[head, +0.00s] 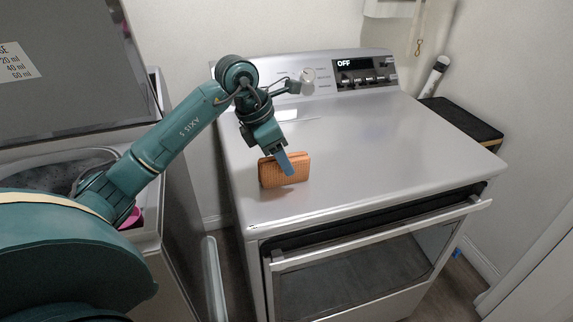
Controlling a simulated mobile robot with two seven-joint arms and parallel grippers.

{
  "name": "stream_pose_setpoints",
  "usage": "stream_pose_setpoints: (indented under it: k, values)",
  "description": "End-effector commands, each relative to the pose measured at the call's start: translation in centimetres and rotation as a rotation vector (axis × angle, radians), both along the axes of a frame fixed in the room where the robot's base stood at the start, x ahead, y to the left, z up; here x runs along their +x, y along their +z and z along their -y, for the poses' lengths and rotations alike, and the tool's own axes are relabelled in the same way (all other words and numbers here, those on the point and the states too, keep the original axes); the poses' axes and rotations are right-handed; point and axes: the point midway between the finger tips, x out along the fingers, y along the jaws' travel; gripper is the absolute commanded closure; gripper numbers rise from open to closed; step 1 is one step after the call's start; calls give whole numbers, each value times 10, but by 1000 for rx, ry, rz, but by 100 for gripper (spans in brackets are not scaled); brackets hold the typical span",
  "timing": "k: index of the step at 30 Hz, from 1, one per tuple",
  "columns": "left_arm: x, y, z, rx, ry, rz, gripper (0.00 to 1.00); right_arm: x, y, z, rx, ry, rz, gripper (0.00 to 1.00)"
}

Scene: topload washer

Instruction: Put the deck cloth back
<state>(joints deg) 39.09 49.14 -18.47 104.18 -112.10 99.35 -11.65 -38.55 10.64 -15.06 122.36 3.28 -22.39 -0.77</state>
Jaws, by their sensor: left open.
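The deck cloth, an orange folded textured bundle (271,174), stands on the grey top of the dryer (370,135), near its left front part. My left gripper (283,163) comes down over the cloth from above and behind. One blue finger shows in front of the cloth's upper right part. The other finger is hard to make out and may be hidden behind the cloth. The gripper is open; whether a finger touches the cloth I cannot tell. My right gripper is not in view.
The dryer's control panel (365,74) reads OFF. A black shelf (462,121) with a white tube (434,76) stands at right. Most of the dryer top is clear.

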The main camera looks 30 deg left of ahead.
Motion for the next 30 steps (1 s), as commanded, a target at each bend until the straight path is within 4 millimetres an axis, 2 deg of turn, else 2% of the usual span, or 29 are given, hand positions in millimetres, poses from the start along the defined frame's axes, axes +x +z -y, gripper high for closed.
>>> stream_pose_setpoints:
  k: [1,6,12,18,30]
  values:
    - [-3,13,-4,3,1,5,48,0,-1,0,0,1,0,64]
    - [-14,46,-13,3,1,5,48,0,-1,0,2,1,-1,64]
    - [-22,71,-19,1,1,2,48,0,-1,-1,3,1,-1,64]
    - [-25,78,-21,0,0,-1,48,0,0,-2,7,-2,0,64]
    - [-25,78,-21,1,0,-1,48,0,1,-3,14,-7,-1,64]
